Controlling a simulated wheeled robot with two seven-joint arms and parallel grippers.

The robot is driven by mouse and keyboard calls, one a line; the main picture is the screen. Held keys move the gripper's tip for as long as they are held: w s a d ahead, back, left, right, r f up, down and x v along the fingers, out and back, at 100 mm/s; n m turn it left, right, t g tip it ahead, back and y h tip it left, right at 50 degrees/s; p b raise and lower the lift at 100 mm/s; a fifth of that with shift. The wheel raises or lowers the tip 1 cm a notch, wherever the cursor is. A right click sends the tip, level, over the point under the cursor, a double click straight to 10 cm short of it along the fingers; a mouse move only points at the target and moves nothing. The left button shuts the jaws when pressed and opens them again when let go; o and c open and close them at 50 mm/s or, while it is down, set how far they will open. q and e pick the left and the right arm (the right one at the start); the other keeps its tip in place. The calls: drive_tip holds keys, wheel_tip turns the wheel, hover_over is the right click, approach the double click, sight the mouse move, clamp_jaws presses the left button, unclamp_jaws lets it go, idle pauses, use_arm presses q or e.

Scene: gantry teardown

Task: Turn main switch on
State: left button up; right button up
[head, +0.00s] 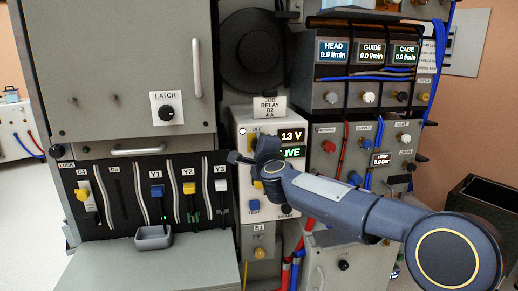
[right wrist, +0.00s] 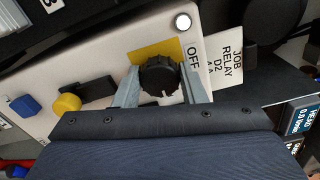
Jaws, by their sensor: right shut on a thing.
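The main switch is a black ribbed knob (right wrist: 160,75) on a yellow plate marked OFF, on a pale panel (right wrist: 107,58). My right gripper (right wrist: 160,90) has one finger on each side of the knob and is shut on it. In the head view my right arm comes in from the right, and its gripper (head: 250,158) covers the knob at the panel's upper left. Displays beside it read 13 V (head: 291,135) and LIVE (head: 291,152). My left gripper is not in view.
A yellow button (right wrist: 68,103) and a blue button (right wrist: 25,105) sit on the same panel. A JOB RELAY D2 tag (head: 268,104) hangs above it. Levers including Y1 (head: 157,192) and the LATCH knob (head: 167,112) are left. Red hoses (head: 307,234) run below.

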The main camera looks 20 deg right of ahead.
idle(0.3)
drive_tip(key=o, duration=1)
drive_tip(key=s, duration=0.7)
drive_tip(key=shift+s+a+b, duration=0.25)
drive_tip(key=shift+s+b, duration=0.15)
drive_tip(key=shift+s, duration=0.1)
